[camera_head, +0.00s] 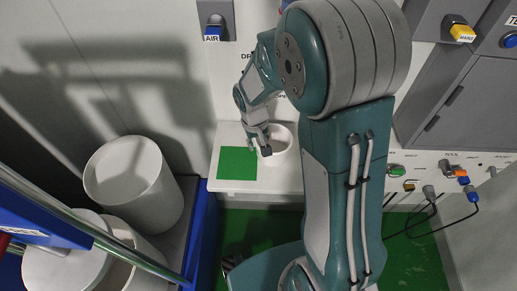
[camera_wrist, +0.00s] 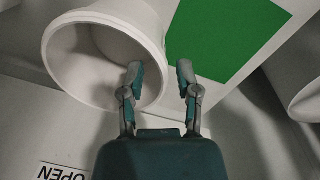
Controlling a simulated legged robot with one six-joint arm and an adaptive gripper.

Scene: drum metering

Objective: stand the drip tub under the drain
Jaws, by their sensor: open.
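The drip tub (camera_head: 284,150) is a white round tub standing on a small white shelf (camera_head: 268,185) against the wall panel. A green square (camera_head: 237,163) lies on the shelf just left of it. In the wrist view the tub (camera_wrist: 68,58) shows its open mouth at upper left, beside the green square (camera_wrist: 222,35). My gripper (camera_head: 262,147) is at the tub's left side and holds nothing. In the wrist view its fingers (camera_wrist: 161,72) are apart on either side of the tub's right wall, the left one over the mouth. The drain is not visible; my arm covers part of the panel.
Large white drums (camera_head: 133,182) stand on the left near a blue frame (camera_head: 203,235). Blue AIR (camera_head: 213,31) and yellow MAINS (camera_head: 461,32) switches are on the wall. Cables (camera_head: 433,208) hang at right. Green floor (camera_head: 250,232) lies below the shelf.

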